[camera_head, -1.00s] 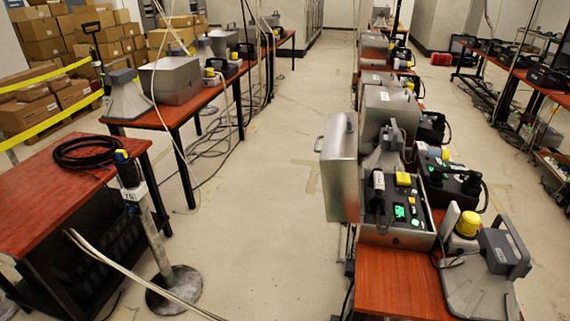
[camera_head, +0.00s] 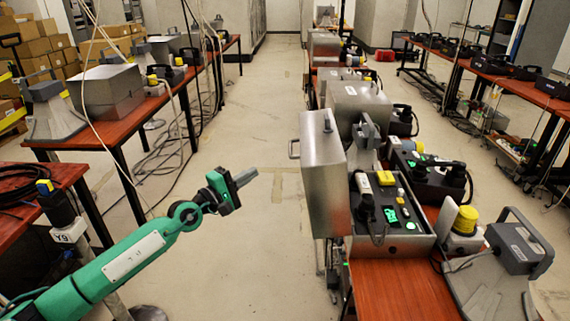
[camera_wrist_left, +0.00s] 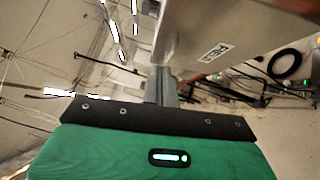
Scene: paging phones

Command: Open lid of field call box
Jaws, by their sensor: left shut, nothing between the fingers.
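The nearest field call box (camera_head: 410,248) stands on the right-hand table. Its metal lid (camera_head: 322,178) stands upright at the box's left side, with a handle on its left face. The dark panel inside is exposed, with green lights and a yellow block. My left gripper (camera_head: 245,178) is left of the lid, over the aisle, apart from it in the head view. Its fingers are shut and empty. In the left wrist view the shut fingers (camera_wrist_left: 162,84) show below a metal surface with a label; I cannot tell which part that is. My right gripper is out of view.
A grey unit with a yellow dome (camera_head: 466,220) sits right of the box on the red tabletop (camera_head: 400,290). Another metal box (camera_head: 358,102) stands behind. A left-hand table carries a closed metal box (camera_head: 112,90). The aisle floor (camera_head: 255,240) between is clear.

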